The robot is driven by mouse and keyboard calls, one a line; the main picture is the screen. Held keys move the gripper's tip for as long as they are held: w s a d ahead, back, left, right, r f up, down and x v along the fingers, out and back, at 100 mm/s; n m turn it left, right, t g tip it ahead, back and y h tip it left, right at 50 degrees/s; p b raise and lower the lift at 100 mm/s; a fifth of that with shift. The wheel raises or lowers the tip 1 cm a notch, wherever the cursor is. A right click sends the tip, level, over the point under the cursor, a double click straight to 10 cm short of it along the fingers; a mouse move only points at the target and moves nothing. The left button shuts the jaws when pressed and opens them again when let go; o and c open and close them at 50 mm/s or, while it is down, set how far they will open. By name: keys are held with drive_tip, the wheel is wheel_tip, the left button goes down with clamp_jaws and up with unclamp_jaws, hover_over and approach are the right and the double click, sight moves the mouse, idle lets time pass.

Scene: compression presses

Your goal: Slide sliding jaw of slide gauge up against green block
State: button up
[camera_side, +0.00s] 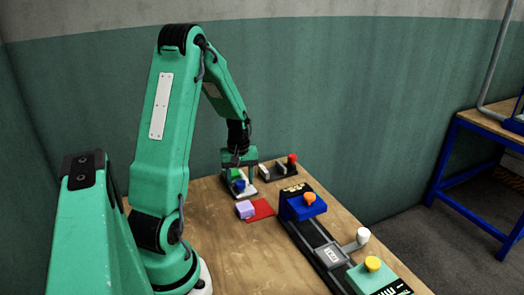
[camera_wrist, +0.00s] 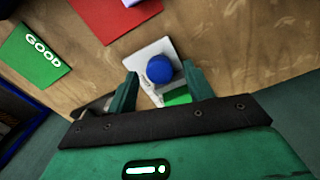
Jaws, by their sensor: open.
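The slide gauge (camera_wrist: 146,50) is a small white base with a round blue knob (camera_wrist: 158,69) in the wrist view. It also shows in the side view (camera_side: 249,191), below my gripper. The green block (camera_wrist: 178,97) lies just behind the knob, partly hidden by the knob and my gripper's palm. My gripper (camera_wrist: 160,73) is open, with one finger on either side of the knob and nothing clamped. In the side view my gripper (camera_side: 240,162) is over the gauge's far end. The gap between jaw and block is not clear.
A red mat (camera_side: 263,208) with a lilac block (camera_side: 244,209) lies nearer the side camera. A dark fixture with a red knob (camera_side: 291,158) stands behind right. A long black device with a blue head (camera_side: 300,209) stands at right. A green GOOD panel (camera_wrist: 38,58) shows in the wrist view.

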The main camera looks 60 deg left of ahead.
drive_tip(key=shift+f, duration=0.2)
drive_tip(key=c, duration=0.9)
drive_tip(key=shift+a, duration=1.4)
drive_tip(key=o, duration=0.9)
drive_tip(key=shift+r, duration=0.1)
wheel_tip(320, 180, up, 8)
